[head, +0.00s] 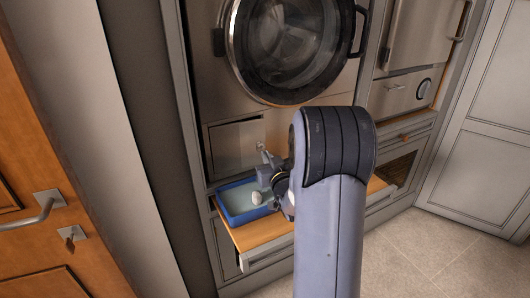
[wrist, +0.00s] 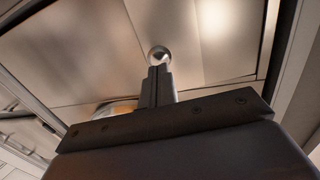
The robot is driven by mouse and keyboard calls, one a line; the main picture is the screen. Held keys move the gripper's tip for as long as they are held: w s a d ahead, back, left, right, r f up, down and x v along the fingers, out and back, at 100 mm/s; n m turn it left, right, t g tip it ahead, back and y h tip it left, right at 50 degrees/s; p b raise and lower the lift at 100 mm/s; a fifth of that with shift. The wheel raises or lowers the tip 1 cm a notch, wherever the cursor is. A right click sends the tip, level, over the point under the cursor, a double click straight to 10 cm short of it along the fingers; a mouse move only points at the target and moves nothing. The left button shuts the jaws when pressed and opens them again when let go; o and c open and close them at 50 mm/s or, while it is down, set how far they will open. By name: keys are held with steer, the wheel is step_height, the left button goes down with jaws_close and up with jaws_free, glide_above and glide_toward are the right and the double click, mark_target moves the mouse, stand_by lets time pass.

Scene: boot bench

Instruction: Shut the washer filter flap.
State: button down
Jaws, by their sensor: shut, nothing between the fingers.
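The washer filter flap (head: 232,146) is a square metallic panel low on the washer front, below the round door. My gripper (head: 262,148) is at its right side in the head view, partly hidden by my arm. In the wrist view, my gripper (wrist: 158,72) is shut and empty, its fingertips just below a small round metal knob (wrist: 159,54) on the flap's face (wrist: 100,50). The fingertips look very close to the knob; I cannot tell whether they touch it. I cannot tell whether the flap sits fully flush.
A blue tray (head: 226,190) with a small pale object (head: 256,198) in it stands on a pulled-out wooden shelf (head: 262,232) below the flap. The washer's round door (head: 292,45) is above. A wooden door (head: 30,160) is at left; open tiled floor (head: 425,255) lies at right.

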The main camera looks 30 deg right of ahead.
mark_target(264, 147)
steer(key=shift+w+d, duration=0.15)
steer(key=shift+w, duration=0.95)
steer(key=shift+w+d+f+b, duration=0.15)
steer(key=shift+w+b, duration=0.15)
steer(key=shift+b, duration=0.15)
steer(key=shift+w+d+r+b, duration=0.15)
steer(key=shift+w+d+b, duration=0.1)
steer(key=shift+w+b, duration=0.25)
steer(key=shift+w+d+r+b, duration=0.15)
steer(key=shift+w+d+b, duration=0.05)
steer(key=shift+w+b, duration=0.3)
steer(key=shift+s, duration=0.1)
